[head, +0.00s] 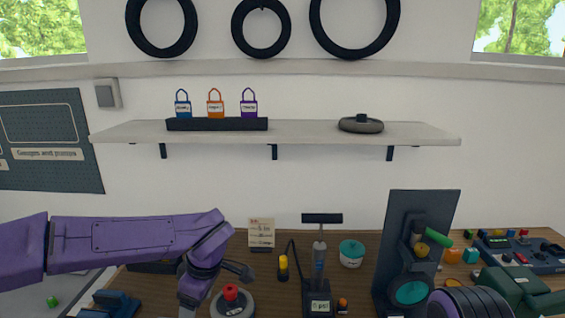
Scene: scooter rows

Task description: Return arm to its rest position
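My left arm (130,237), purple, comes in from the left and reaches over the wooden bench. It bends down at a wrist joint beside the red-knobbed round thing (231,302). Dark parts at the end of this arm, about the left gripper (236,270), show small and partly covered, so I cannot tell whether its fingers are apart. I see nothing clearly held there. A purple and black ribbed shape (470,304) is cut off at the lower right; I cannot tell whether it is part of my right arm. No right gripper fingers show.
On the wooden bench (285,242) stand a pump (319,270), a teal-lidded jar (351,253), a card stand (261,233) and a dark upright panel (427,225). A control box (525,252) is at the right. A shelf (310,131) with padlocks and tyres hang above.

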